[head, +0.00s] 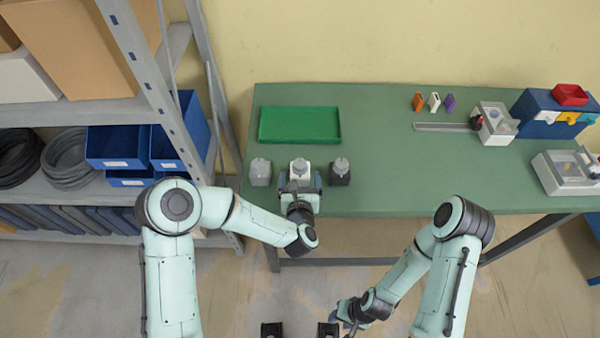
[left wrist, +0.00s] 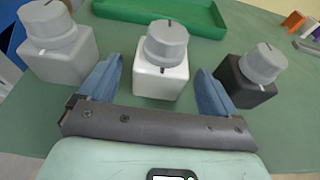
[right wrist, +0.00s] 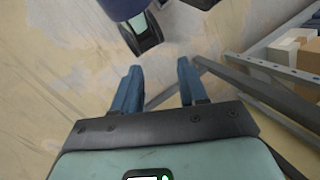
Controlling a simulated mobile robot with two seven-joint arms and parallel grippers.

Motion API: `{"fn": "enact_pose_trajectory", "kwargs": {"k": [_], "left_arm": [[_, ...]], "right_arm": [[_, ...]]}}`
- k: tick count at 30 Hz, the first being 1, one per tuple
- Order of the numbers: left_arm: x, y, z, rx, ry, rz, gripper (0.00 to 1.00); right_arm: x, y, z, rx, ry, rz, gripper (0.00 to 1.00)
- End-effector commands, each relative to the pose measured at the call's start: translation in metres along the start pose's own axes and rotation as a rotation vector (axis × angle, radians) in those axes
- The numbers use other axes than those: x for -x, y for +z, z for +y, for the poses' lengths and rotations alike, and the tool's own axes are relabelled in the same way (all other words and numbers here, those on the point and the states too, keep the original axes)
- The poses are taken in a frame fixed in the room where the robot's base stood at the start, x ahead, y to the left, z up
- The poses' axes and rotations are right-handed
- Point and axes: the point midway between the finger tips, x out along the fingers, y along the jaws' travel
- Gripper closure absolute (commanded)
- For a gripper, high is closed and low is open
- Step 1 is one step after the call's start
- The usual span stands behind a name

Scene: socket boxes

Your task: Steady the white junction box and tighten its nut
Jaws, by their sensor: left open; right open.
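The white junction box (left wrist: 160,82) stands upright on the green table between a grey box and a black box. Its grey round nut (left wrist: 167,42) sits on top with a dark mark on it. In the head view the white box's nut (head: 299,166) shows just beyond my left gripper (head: 301,182). In the left wrist view my left gripper (left wrist: 158,88) is open, with one blue finger on each side of the white box and gaps visible. My right gripper (right wrist: 158,85) is open and empty, low in front of the table, away from the boxes.
The grey box (head: 260,173) and black box (head: 340,172) stand close on either side. A green tray (head: 300,140) lies behind. A grey fixture (head: 495,124) and blue rack (head: 545,112) are at the right. The table's middle is clear.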

Motion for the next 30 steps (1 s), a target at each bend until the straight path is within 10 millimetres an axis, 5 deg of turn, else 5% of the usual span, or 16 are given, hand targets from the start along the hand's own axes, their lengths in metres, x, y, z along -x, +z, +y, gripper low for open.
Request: {"fn": "enact_pose_trajectory", "kwargs": {"k": [7,18,19,24,26,28,30], "left_arm": [[-0.03,0.0,0.0,-0.001,-0.001,0.0,0.08],[-0.036,0.0,0.0,-0.002,-0.001,0.0,0.08],[-0.036,0.0,0.0,-0.002,-0.001,0.0,0.12],[-0.036,0.0,0.0,-0.002,-0.001,0.0,0.67],[-0.036,0.0,0.0,-0.002,-0.001,0.0,0.71],[-0.036,0.0,0.0,-0.002,-0.001,0.0,0.71],[-0.036,0.0,0.0,-0.002,-0.001,0.0,0.71]], "right_arm": [[0.0,0.0,0.0,0.0,0.0,0.0,0.57],[0.0,0.0,0.0,0.0,0.0,0.0,0.57],[0.0,0.0,0.0,0.0,0.0,0.0,0.57],[0.0,0.0,0.0,0.0,0.0,0.0,0.57],[0.0,0.0,0.0,0.0,0.0,0.0,0.54],[0.001,-0.002,0.001,-0.003,0.0,0.006,0.33],[0.003,-0.013,0.005,-0.016,0.002,0.033,0.33]]}}
